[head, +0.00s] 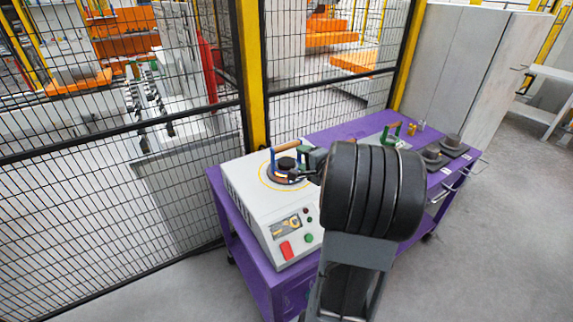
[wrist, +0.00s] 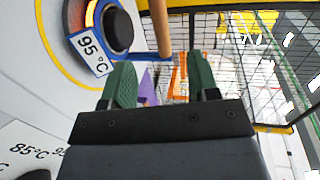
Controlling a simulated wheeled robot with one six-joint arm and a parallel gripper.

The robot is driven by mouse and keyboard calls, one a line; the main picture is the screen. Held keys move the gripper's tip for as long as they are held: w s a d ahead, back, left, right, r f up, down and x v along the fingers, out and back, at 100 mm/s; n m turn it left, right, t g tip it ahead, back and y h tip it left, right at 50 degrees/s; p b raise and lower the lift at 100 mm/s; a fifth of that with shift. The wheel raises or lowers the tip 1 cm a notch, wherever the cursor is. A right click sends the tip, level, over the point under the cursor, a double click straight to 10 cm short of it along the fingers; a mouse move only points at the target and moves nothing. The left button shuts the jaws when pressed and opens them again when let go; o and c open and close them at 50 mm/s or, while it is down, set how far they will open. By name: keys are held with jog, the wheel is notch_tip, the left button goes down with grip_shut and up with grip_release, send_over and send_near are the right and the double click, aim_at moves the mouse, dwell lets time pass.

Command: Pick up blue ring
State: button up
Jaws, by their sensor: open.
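The blue ring's blue bracket (head: 272,163) and wooden handle (head: 286,147) show in the head view, on top of the white heater around a black round core. My gripper (head: 303,158) is just to the right of it, partly hidden by my own arm. In the wrist view, the two green fingers of my gripper (wrist: 163,78) are apart with nothing held. The wooden handle (wrist: 161,27) and a blue strip of the bracket (wrist: 149,62) lie ahead, in line with the gap between the fingers. A "95°C" label shows beside the core at left.
The white heater (head: 250,205), with a red button and a small display, stands on a purple cart (head: 222,205). Farther right on the cart are a green handled piece (head: 393,131) and dark round parts on plates (head: 432,153). A black mesh fence (head: 190,170) stands behind the cart.

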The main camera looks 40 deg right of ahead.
aim_at(288, 148)
jog(key=shift+h, duration=0.3)
jog(key=x, duration=0.2)
jog(key=p+x, duration=0.1)
jog(key=x, duration=0.2)
jog(key=d+x, duration=0.1)
jog(key=x, duration=0.1)
jog(key=shift+w, duration=0.25)
jog(key=shift+p+x, duration=1.4)
jog(key=shift+x, duration=1.55)
jog(key=shift+f, duration=0.1)
grip_shut()
